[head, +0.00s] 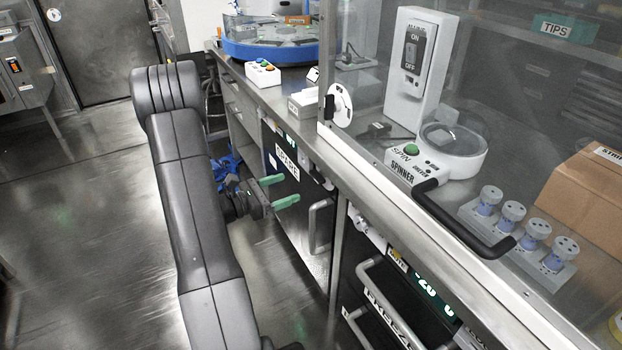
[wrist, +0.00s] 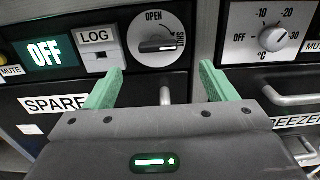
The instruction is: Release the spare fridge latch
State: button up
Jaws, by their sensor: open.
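The latch (wrist: 157,40) of the spare fridge is a round pale dial with a dark bar handle, on the panel in the wrist view. Its bar lies about level, pointing right at a sideways label; "OPEN" stands above the dial. The spare fridge door carries a "SPARE" sign (wrist: 54,103), which also shows in the head view (head: 287,163). My gripper (wrist: 161,72), with green fingers, is open and empty. The fingers stand apart on either side below the latch, not touching it. In the head view, my gripper (head: 289,190) is in front of the fridge.
An "OFF" display (wrist: 45,53) and a "LOG" box (wrist: 96,50) sit left of the latch. A temperature dial (wrist: 267,26) is to its right. The spare fridge handle (head: 318,225) and freezer handles (head: 385,295) stick out. The floor (head: 85,235) at left is clear.

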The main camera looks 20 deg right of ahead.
aim_at(314, 177)
jog(key=d, duration=0.6)
jog(key=w+d+b, duration=0.1)
jog(key=d, duration=0.2)
jog(key=shift+d, duration=0.1)
jog(key=shift+c, duration=0.5)
jog(key=c, duration=0.9)
jog(key=shift+r, duration=0.1)
